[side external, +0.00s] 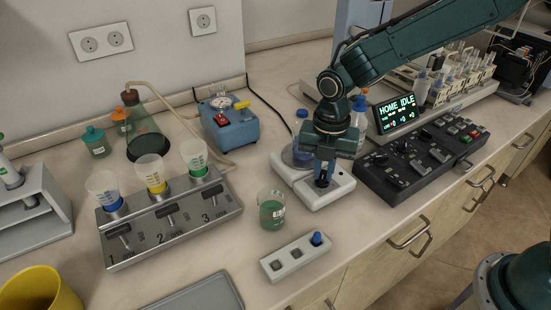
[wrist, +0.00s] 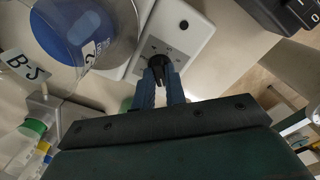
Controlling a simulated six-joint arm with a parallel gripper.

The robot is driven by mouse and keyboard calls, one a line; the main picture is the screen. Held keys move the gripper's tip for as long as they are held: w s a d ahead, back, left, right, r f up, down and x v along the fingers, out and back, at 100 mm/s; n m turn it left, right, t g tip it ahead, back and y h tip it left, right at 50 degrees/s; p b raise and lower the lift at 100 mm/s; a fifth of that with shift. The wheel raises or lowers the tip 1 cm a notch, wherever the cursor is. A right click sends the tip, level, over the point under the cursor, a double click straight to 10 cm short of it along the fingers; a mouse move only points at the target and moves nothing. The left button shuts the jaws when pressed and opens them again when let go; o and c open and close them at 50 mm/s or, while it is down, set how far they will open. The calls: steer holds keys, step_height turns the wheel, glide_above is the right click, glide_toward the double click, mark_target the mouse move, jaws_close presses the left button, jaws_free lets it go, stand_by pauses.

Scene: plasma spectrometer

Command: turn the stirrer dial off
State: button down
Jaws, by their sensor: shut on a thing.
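The stirrer (side external: 330,199) is a white box on the bench, seen in the side external view below my arm. Its white front panel also shows in the wrist view (wrist: 190,50), with a dark marked area around a dial (wrist: 158,64). My gripper (side external: 322,181) points down at the stirrer's front. In the wrist view its blue fingers (wrist: 160,74) are shut on the dark dial, whose setting is mostly hidden between them. A second black knob (wrist: 184,25) sits on the same panel. A vessel with blue contents (wrist: 75,25) stands on the stirrer beside my gripper.
A black control panel (side external: 410,168) with knobs stands close on the right, with a lit screen (side external: 396,113) reading HOME IDLE behind it. A beaker of green liquid (side external: 271,210) and a small switch block (side external: 296,257) stand in front at left.

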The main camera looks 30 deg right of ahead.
mark_target(324, 174)
steer(key=shift+r+n, duration=0.1)
steer(key=shift+n, duration=0.3)
steer(key=c, duration=1.4)
jaws_free()
steer(key=shift+c, duration=0.2)
step_height(324, 174, up, 14)
